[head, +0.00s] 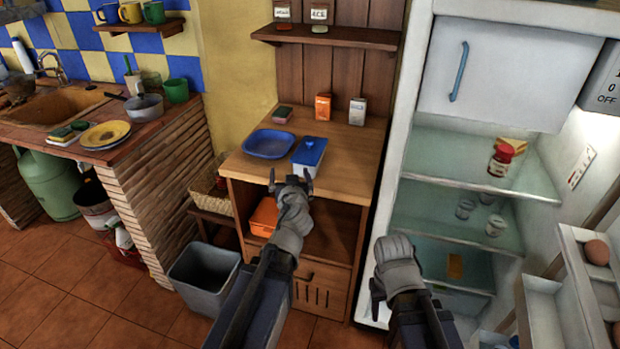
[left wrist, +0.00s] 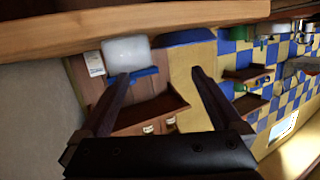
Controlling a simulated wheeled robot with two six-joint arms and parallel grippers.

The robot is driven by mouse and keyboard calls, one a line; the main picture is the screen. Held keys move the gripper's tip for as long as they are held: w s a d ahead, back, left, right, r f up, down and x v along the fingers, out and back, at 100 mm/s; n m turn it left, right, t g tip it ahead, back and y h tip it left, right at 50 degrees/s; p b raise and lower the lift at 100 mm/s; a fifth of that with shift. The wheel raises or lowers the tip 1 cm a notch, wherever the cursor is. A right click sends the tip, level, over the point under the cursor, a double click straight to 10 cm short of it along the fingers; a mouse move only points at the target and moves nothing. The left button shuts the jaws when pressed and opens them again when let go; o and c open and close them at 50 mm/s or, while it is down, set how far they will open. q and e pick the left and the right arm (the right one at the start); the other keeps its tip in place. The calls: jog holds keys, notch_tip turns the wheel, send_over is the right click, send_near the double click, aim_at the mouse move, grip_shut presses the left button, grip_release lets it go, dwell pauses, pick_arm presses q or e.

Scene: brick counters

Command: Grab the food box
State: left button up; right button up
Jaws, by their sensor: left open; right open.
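The food box, a whitish tub with a blue lid (head: 309,152), sits on the wooden cabinet top near its front edge. In the left wrist view the food box (left wrist: 126,52) shows its pale side, with the blue lid's edge beside the tip of the left-hand finger. My left gripper (head: 290,179) is open and empty, just in front of the box; contact cannot be told. Its spread fingers also show in the left wrist view (left wrist: 160,76). My right gripper (head: 378,292) is open, low in front of the fridge, away from the box.
A blue tray (head: 268,143) lies left of the box. An orange carton (head: 323,107) and a white carton (head: 357,112) stand behind it. The open fridge (head: 405,150) is to the right. A grey bin (head: 204,276) stands on the floor at the left.

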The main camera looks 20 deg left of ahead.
aim_at(310, 155)
pick_arm(q)
jog(key=t+h+b, duration=0.1)
jog(key=w+m+t+h+b, duration=0.1)
jog(key=m+t+h+b, duration=0.1)
jog(key=shift+w+d+f+h, duration=0.15)
jog(key=shift+w+f+h, duration=0.15)
jog(key=shift+w+f, duration=0.1)
jog(key=d+f+m+h+b, duration=0.1)
jog(key=h+b, duration=0.1)
jog(key=shift+d+f+m+t+h, duration=0.2)
jog(key=shift+m+t+h, duration=0.1)
jog(key=shift+m+h, duration=0.1)
pick_arm(e)
notch_tip(310, 155, down, 7)
jog(key=shift+r, duration=0.15)
pick_arm(q)
jog(key=shift+w+d, duration=0.15)
jog(key=shift+w, duration=5.85)
jog(key=c, duration=1.1)
